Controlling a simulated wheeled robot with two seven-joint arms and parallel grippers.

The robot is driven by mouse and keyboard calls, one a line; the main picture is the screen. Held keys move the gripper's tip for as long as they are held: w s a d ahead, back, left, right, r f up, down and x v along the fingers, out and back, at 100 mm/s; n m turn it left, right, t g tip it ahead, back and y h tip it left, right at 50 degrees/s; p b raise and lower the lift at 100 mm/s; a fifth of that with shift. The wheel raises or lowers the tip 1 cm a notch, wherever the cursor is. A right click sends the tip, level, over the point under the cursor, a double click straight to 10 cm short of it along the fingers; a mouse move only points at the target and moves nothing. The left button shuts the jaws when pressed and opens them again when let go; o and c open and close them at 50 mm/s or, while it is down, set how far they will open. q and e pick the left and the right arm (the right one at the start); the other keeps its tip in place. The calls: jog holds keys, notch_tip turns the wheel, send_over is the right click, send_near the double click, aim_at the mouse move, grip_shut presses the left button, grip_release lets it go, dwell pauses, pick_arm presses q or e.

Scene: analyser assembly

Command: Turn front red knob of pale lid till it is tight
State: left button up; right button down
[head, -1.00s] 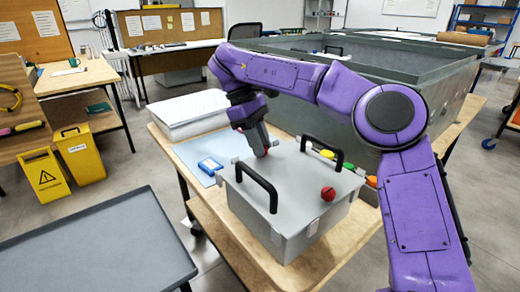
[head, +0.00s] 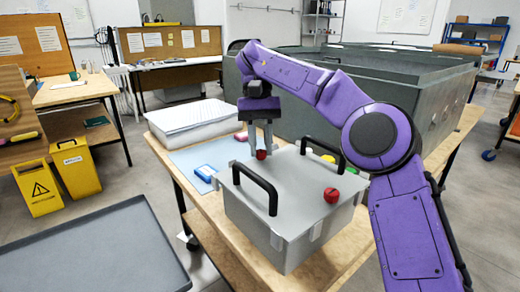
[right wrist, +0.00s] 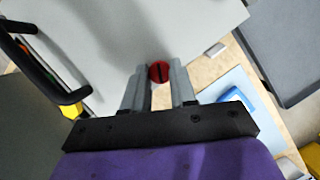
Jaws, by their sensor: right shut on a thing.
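The pale lid (head: 285,180) sits on a grey box on the wooden table, with two black handles. One red knob (head: 261,155) is at the lid's far left edge, under my right gripper (head: 261,150). My right gripper points straight down and is shut on this knob. In the right wrist view the knob's red top with a dark slot (right wrist: 159,71) shows between the two grey fingertips. A second red knob (head: 332,195) stands free at the lid's near right edge. My left gripper is not in view.
Black handles (head: 274,195) and (head: 342,142) rise from the lid beside the gripper. A blue-and-white case (head: 205,173) lies on a light blue mat (head: 192,155).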

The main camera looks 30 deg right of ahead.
jog(key=m+y+b, duration=0.1)
jog(key=m+b, duration=0.1)
jog(key=m, duration=0.1)
jog(key=shift+f+t, duration=0.1)
jog(key=shift+t, duration=0.2)
jog(key=m+t+y+b, duration=0.1)
jog(key=m+b, duration=0.2)
jog(key=shift+s+d+m+b, duration=0.1)
jog(key=shift+s+m+b, duration=0.05)
jog(key=shift+m+b, duration=0.15)
jog(key=m+t+b, duration=0.1)
jog(key=m+b, duration=0.1)
jog(key=shift+m, duration=0.4)
jog(key=shift+s+m+t+y+b, duration=0.1)
jog(key=shift+m+t+y+b, duration=0.35)
jog(key=shift+m, duration=0.85)
jog(key=shift+r, duration=0.2)
jog(key=c, duration=0.9)
grip_release()
